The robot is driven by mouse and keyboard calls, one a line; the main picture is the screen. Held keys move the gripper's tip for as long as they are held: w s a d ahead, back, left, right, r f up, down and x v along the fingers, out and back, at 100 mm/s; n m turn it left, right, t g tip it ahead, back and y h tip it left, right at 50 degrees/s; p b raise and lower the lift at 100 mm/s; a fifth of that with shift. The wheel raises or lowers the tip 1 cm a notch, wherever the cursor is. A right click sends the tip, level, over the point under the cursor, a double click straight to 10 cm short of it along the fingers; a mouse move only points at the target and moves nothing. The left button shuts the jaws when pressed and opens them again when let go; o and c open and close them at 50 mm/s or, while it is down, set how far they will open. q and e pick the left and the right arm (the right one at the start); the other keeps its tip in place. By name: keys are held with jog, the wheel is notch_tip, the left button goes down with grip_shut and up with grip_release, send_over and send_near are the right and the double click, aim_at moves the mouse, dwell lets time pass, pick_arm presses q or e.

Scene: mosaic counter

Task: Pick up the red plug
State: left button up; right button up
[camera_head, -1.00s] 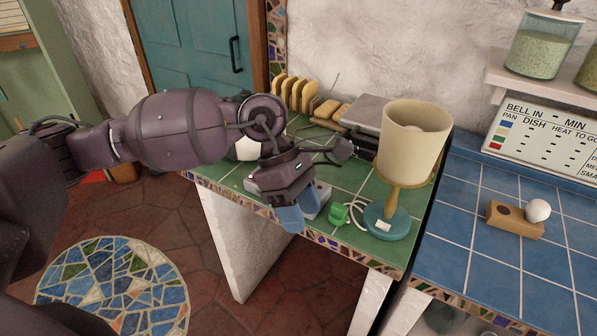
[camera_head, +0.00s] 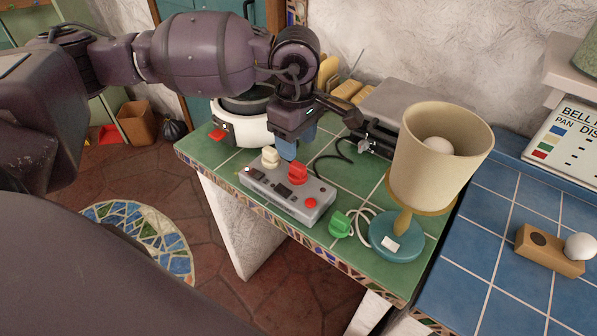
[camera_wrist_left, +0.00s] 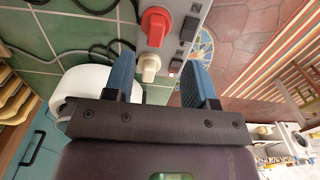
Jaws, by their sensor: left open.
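The red plug (camera_head: 298,173) sits in a grey power strip (camera_head: 262,186) on the green tiled counter. A cream plug (camera_head: 270,158) sits beside it in the strip. My left gripper (camera_head: 296,143) is open and empty, with blue fingers pointing down above and just behind the red plug in the head view. In the left wrist view, the red plug (camera_wrist_left: 156,27) lies beyond the fingertips, and the cream plug (camera_wrist_left: 149,68) shows between the two fingers of the gripper (camera_wrist_left: 161,75). My right gripper is not in view.
A green plug (camera_head: 340,224) on a white cord lies beside a lamp with a beige shade (camera_head: 438,165). A white cooker (camera_head: 245,128) stands left of my gripper. A toaster (camera_head: 376,137) and black cables are behind. A blue counter (camera_head: 470,250) is at right.

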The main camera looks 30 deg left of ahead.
aim_at(298, 165)
pick_arm(q)
jog(key=shift+w+f, duration=0.15)
jog(key=shift+f, duration=1.35)
jog(key=shift+w+f, duration=0.1)
jog(key=shift+f, duration=1.4)
grip_shut()
jog(key=shift+r, duration=0.15)
